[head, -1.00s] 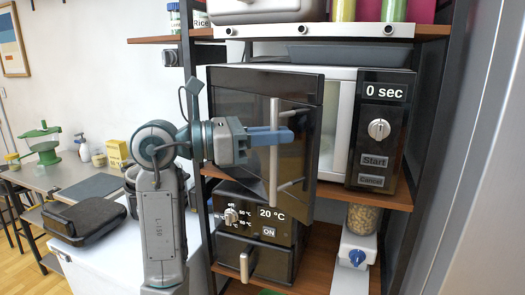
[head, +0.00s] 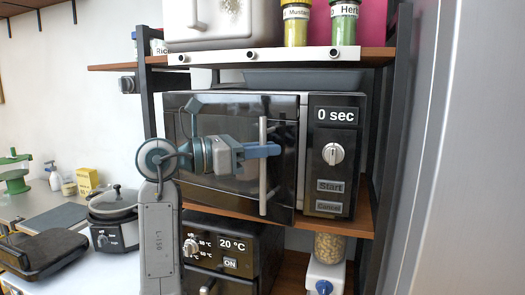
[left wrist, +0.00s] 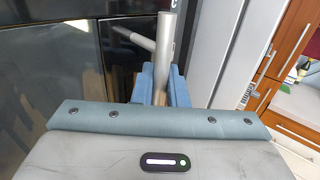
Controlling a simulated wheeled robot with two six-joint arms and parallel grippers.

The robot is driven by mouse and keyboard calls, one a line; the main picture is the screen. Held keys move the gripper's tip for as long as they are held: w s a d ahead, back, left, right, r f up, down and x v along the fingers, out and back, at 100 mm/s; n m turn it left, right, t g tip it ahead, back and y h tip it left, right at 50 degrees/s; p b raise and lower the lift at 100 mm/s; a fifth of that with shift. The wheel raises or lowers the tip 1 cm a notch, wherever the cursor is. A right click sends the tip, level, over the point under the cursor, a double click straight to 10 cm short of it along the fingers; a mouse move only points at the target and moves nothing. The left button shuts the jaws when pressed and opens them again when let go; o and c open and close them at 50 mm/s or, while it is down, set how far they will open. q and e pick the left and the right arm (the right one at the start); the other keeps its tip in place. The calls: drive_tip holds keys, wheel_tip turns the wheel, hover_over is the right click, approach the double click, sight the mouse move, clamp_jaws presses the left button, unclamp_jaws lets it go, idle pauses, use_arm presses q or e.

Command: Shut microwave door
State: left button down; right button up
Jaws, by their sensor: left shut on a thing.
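The microwave (head: 332,182) stands on the middle wooden shelf, with its display reading 0 sec. Its dark glass door (head: 284,120) is almost flush with the front; a narrow light strip shows along its right edge beside the control panel. The door has a vertical metal bar handle (head: 263,192). My left gripper (head: 263,150) is shut on the handle at about mid-height. In the left wrist view the handle (left wrist: 166,45) stands between the blue fingers (left wrist: 160,84). My left arm hides part of the door. My right gripper is out of view.
Below sits a black oven (head: 230,228) showing 20 °C. A jar of nuts (head: 329,247) is under the microwave. A dark tray (head: 300,79) lies on top of it. Dark shelf posts and a pale panel (head: 455,150) bound the right side.

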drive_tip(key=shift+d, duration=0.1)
use_arm(q)
drive_tip(key=c, duration=1.5)
unclamp_jaws()
drive_tip(key=shift+c, duration=0.2)
drive_tip(key=shift+a, duration=0.15)
drive_tip(key=b+v, duration=0.3)
drive_tip(key=v, duration=0.7)
drive_tip(key=shift+s+a, duration=0.2)
drive_tip(key=shift+s, duration=0.05)
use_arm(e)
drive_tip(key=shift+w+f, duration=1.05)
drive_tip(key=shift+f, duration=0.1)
